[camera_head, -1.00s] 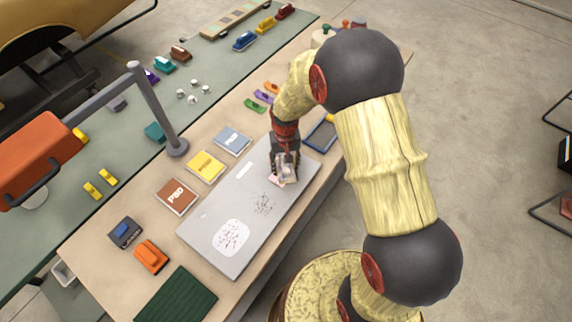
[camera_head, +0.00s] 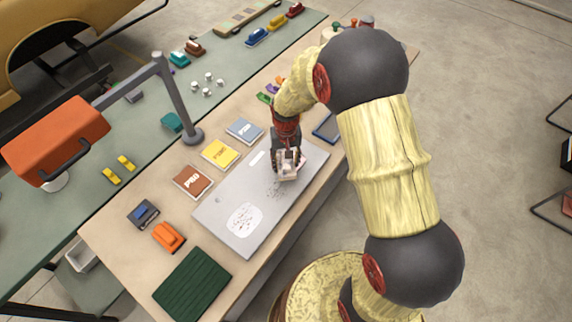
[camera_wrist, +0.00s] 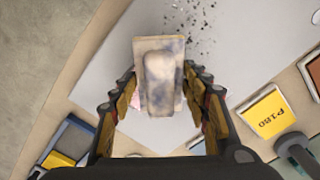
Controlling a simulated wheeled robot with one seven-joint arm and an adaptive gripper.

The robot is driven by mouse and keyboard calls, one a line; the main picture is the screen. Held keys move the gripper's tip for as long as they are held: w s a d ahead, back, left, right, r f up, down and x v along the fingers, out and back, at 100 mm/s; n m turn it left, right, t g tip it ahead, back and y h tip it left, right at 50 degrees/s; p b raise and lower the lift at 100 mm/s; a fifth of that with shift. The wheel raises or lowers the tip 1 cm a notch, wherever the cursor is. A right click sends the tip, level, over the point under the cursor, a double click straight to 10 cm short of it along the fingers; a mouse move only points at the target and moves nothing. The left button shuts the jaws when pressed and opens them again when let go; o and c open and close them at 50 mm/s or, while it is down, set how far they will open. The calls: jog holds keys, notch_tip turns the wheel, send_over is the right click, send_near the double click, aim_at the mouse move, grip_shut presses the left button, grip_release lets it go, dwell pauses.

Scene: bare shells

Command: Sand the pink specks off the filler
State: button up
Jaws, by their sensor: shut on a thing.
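My gripper (camera_head: 287,160) is shut on a pale sanding block with grey smudges (camera_head: 288,173). In the wrist view the block (camera_wrist: 160,80) sits between the two fingers (camera_wrist: 160,95). It is over the far right part of a light grey panel (camera_head: 222,207); I cannot tell whether it touches. A little pink shows beside the block in the wrist view, mostly hidden. A cluster of dark specks (camera_head: 275,190) lies on the panel just past the block. A whitish rounded filler patch (camera_head: 243,220) with dark specks lies nearer the panel's left end; their pink is hard to make out.
Brown (camera_head: 193,181), yellow (camera_head: 220,154) and blue-grey (camera_head: 244,131) sheets lie along the panel's far side. An orange block (camera_head: 168,237), a dark blue-topped block (camera_head: 143,214) and a green pad (camera_head: 192,284) lie left. An orange lamp (camera_head: 56,142) overhangs the green bench.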

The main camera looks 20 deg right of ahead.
jog(key=shift+a+r+p, duration=0.1)
jog(key=shift+r+p, duration=0.35)
jog(key=shift+r, duration=0.5)
jog(key=shift+r+p, duration=0.95)
jog(key=shift+r, duration=0.7)
jog(key=shift+f, duration=0.1)
